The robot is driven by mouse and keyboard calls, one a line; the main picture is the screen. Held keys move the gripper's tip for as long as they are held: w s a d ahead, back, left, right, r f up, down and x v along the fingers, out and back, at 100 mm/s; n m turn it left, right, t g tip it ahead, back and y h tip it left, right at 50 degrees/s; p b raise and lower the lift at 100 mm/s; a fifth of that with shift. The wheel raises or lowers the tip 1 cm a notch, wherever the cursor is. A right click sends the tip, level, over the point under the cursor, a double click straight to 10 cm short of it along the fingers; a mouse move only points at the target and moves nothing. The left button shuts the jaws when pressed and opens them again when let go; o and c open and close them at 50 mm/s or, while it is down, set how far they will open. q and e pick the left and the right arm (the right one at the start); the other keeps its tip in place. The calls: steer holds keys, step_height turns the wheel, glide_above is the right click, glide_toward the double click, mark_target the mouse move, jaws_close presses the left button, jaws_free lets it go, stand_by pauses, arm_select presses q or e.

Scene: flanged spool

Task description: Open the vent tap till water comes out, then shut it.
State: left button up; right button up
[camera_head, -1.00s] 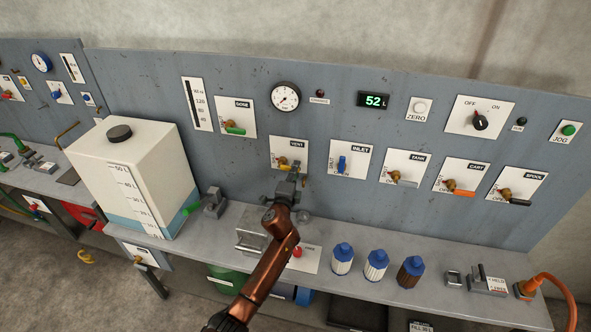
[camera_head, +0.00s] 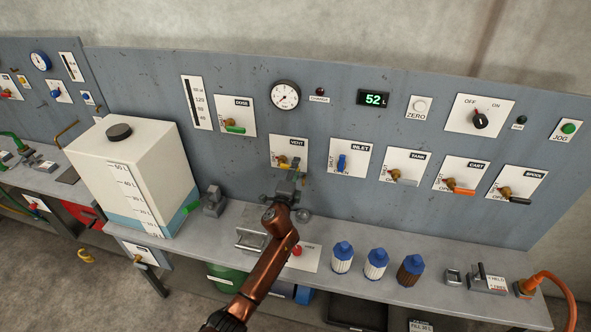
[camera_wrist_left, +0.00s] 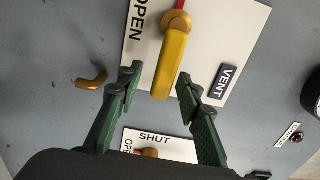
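The vent tap is a yellow lever (camera_head: 283,160) on a brass pivot, on a white plate marked VENT below the round gauge. In the left wrist view its lever (camera_wrist_left: 172,65) points down the picture, not towards the word OPEN at the left. My left gripper (camera_head: 288,180) is in front of this plate. Its two green fingers (camera_wrist_left: 160,80) are open, one on each side of the lever's end, with gaps showing. A short bent brass spout (camera_wrist_left: 91,82) sticks out beside the plate. I see no water at it. My right gripper is not in view.
The inlet tap's plate (camera_head: 350,159) is close on the right, with a blue lever. The dose tap's plate (camera_head: 236,118) is up on the left. A white tank (camera_head: 130,165) stands left on the bench. Several blue-capped bottles (camera_head: 376,262) stand right of my forearm.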

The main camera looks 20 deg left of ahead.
arm_select(q)
steer(key=s, duration=1.2)
steer(key=shift+d, duration=0.45)
